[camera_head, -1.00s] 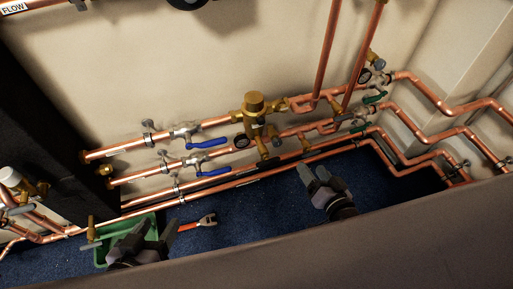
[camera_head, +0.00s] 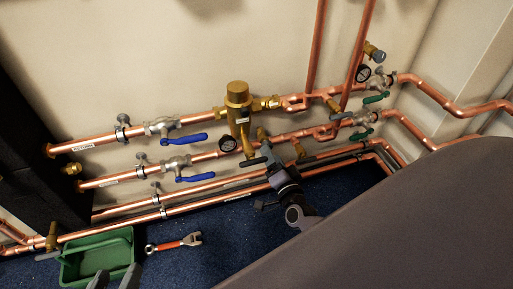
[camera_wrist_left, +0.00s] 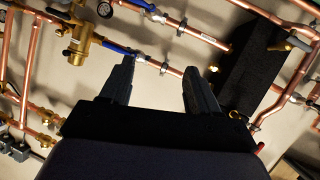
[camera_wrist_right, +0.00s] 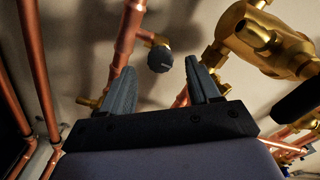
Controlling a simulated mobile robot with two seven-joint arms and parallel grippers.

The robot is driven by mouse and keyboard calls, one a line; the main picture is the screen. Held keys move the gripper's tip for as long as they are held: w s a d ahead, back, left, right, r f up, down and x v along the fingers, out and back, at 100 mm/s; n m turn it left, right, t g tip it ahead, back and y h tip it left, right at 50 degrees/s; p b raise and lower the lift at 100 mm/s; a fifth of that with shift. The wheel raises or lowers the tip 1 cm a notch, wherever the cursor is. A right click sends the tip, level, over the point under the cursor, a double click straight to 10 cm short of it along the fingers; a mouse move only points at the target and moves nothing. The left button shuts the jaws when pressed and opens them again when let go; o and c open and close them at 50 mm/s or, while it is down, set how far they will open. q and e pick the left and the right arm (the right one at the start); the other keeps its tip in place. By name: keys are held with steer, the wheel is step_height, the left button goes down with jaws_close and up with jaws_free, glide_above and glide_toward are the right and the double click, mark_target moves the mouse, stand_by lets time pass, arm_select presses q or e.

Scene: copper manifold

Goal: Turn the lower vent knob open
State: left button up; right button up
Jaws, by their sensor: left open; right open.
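A round dark knob (camera_wrist_right: 159,59) on a brass stub of a copper pipe shows in the right wrist view, beyond and between the fingertips. My right gripper (camera_wrist_right: 168,88) is open and empty, apart from the knob. In the head view my right gripper (camera_head: 262,158) is at the lower pipes, below the brass mixing valve (camera_head: 238,100), and hides part of them. A grey-knobbed brass fitting (camera_head: 375,53) is at the upper right; I cannot tell whether it is the same knob. My left gripper (camera_head: 114,281) is open and empty at the bottom edge, by the green tray.
Blue lever valves (camera_head: 190,140) and green-handled valves (camera_head: 375,98) sit on the copper pipes. A green tray (camera_head: 110,240) and an orange-handled wrench (camera_head: 175,243) lie on the blue floor. My dark body covers the lower right. A black post (camera_head: 30,150) stands at left.

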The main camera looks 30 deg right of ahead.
mark_target(265, 142)
steer(key=b+x, duration=0.2)
steer(key=x, duration=0.3)
steer(key=shift+w, duration=0.25)
arm_select(q)
steer(key=shift+w+d+f+h, duration=0.15)
steer(key=shift+d+h, duration=0.15)
steer(key=shift+d, duration=0.15)
steer(key=shift+w+d+h, duration=0.1)
steer(key=shift+d+h, duration=0.2)
steer(key=shift+d, duration=0.15)
arm_select(e)
steer(key=shift+w+d, duration=0.25)
steer(key=shift+w, duration=0.45)
steer(key=c, duration=1)
